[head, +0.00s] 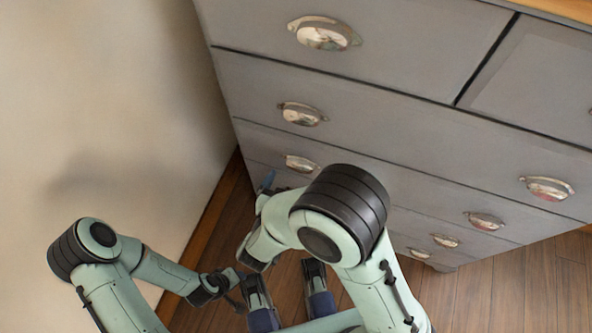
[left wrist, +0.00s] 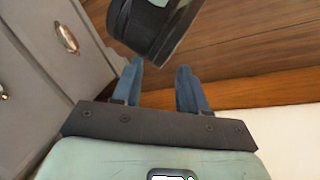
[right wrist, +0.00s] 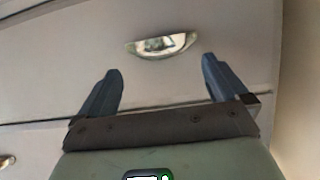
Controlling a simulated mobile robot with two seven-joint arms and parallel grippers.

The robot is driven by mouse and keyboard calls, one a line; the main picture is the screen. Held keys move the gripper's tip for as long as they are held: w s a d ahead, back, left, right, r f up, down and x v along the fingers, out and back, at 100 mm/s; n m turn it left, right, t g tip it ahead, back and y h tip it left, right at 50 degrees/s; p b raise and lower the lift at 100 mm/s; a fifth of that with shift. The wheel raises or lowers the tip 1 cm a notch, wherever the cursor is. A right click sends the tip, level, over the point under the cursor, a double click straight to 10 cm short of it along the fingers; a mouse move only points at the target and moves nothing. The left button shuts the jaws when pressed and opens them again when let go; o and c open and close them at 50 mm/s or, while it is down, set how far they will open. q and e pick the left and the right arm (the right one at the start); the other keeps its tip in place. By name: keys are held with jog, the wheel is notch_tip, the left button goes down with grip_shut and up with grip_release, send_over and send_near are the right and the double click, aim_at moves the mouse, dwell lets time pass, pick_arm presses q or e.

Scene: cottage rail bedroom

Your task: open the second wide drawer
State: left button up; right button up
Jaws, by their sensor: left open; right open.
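The grey dresser has a top row of smaller drawers and wide drawers below, all looking shut. The second wide drawer (head: 393,188) has a left cup handle (head: 300,163) and a right cup handle (head: 485,220). My right gripper (head: 267,181) is low by the dresser's left side, partly hidden by my arm. In the right wrist view my right gripper (right wrist: 160,65) is open and empty, facing a metal cup handle (right wrist: 162,45) that appears between and just beyond its fingertips. My left gripper (left wrist: 160,66) is open and empty over the floor.
The first wide drawer (head: 420,130) is above, with its own handles (head: 302,113). A plain wall (head: 110,110) stands close on the left. The wooden floor (head: 520,285) is clear at right. A dark part of my own body is near the left fingertips.

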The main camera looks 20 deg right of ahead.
aim_at(298, 168)
pick_arm(q)
jog(key=w+f, duration=0.1)
jog(key=w+a+f+b, duration=0.1)
jog(key=shift+w+a+t, duration=0.2)
jog(key=shift+w+t, duration=0.15)
jog(key=shift+t, duration=0.05)
pick_arm(e)
jog(key=x, duration=0.5)
jog(key=shift+w+d+f, duration=0.15)
jog(key=shift+w+d, duration=0.05)
jog(key=shift+w, duration=0.15)
pick_arm(q)
jog(key=shift+s+r, duration=0.1)
pick_arm(e)
jog(key=c, duration=1.2)
